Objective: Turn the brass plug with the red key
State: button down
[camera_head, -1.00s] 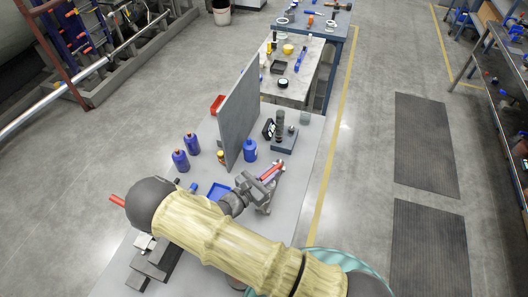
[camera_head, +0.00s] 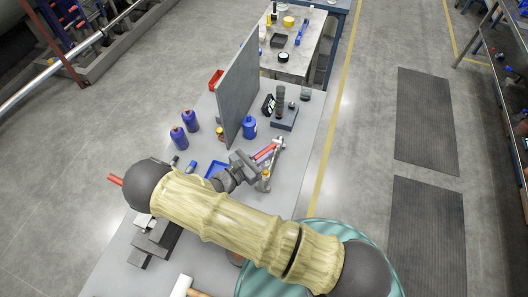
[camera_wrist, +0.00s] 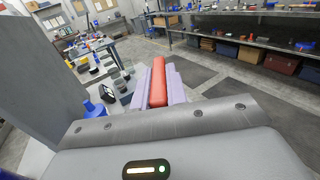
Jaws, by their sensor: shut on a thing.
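My gripper (camera_head: 256,160) is above the grey table, to the right of a grey upright panel. It is shut on the red key (camera_wrist: 158,82), a long red bar between two pale lavender fingers in the wrist view. The red key also shows in the head view (camera_head: 264,152), pointing up and right. A small brassy piece (camera_head: 265,178) stands just below the gripper in the head view; I cannot tell whether it is the brass plug. No key contact with a plug can be made out.
The upright panel (camera_head: 238,95) stands left of my gripper. A blue bottle (camera_head: 249,128) and a dark stand (camera_head: 284,118) are beyond it. A silver wrench-like tool (camera_head: 278,146) lies close by on the right. Two blue bottles are left of the panel.

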aim_at(263, 165)
jog(key=shift+w+f+b, duration=0.15)
jog(key=shift+f+b, duration=1.15)
jog(key=shift+f, duration=0.65)
jog(key=shift+d, duration=0.15)
jog(key=shift+f, duration=0.6)
jog(key=shift+f, duration=0.45)
dwell(0.8)
jog(key=shift+f, duration=0.2)
dwell(0.8)
